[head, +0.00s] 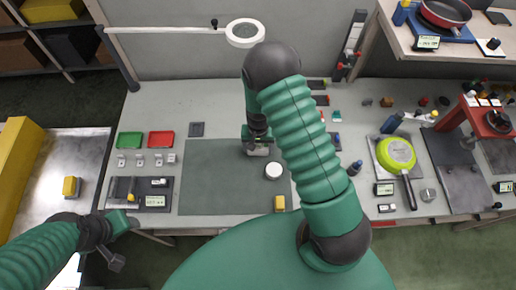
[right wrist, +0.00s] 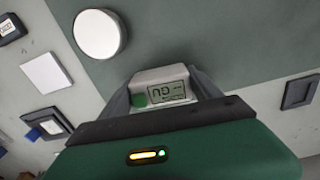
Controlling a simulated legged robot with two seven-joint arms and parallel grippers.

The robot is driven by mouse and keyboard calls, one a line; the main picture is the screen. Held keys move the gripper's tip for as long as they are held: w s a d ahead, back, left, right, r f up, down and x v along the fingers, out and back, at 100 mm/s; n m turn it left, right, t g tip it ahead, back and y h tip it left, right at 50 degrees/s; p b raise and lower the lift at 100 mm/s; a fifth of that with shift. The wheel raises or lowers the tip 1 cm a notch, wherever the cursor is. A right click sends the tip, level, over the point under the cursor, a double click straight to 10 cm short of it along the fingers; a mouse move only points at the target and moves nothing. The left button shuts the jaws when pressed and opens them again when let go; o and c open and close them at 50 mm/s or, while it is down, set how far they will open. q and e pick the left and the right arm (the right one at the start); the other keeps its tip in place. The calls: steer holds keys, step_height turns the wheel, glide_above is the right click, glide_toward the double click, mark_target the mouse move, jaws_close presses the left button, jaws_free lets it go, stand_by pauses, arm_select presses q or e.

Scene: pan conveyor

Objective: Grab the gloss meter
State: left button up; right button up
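The gloss meter (right wrist: 160,76) is a small pale grey block with a display and a green patch. In the right wrist view it sits between the two dark fingers of my right gripper (right wrist: 158,88), which close on its sides. In the head view my right gripper (head: 256,145) is over the dark green mat (head: 215,178), with the pale meter (head: 258,151) at its tip. I cannot tell whether the meter touches the mat. My left gripper (head: 122,222) is at the lower left by the table edge; its fingers are not clear.
A white round puck (head: 273,171) lies near the meter, and it shows in the right wrist view (right wrist: 99,34). A yellow block (head: 279,203) is at the mat's front edge. Green (head: 130,140) and red (head: 161,140) trays stand left. A lime pan (head: 396,154) is right.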

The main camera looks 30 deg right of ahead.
steer(key=shift+d+f, duration=0.15)
steer(key=shift+d, duration=0.65)
steer(key=c, duration=0.7)
steer(key=shift+s, duration=0.1)
steer(key=c, duration=0.3)
steer(key=shift+a, duration=0.1)
steer(key=shift+a, duration=0.15)
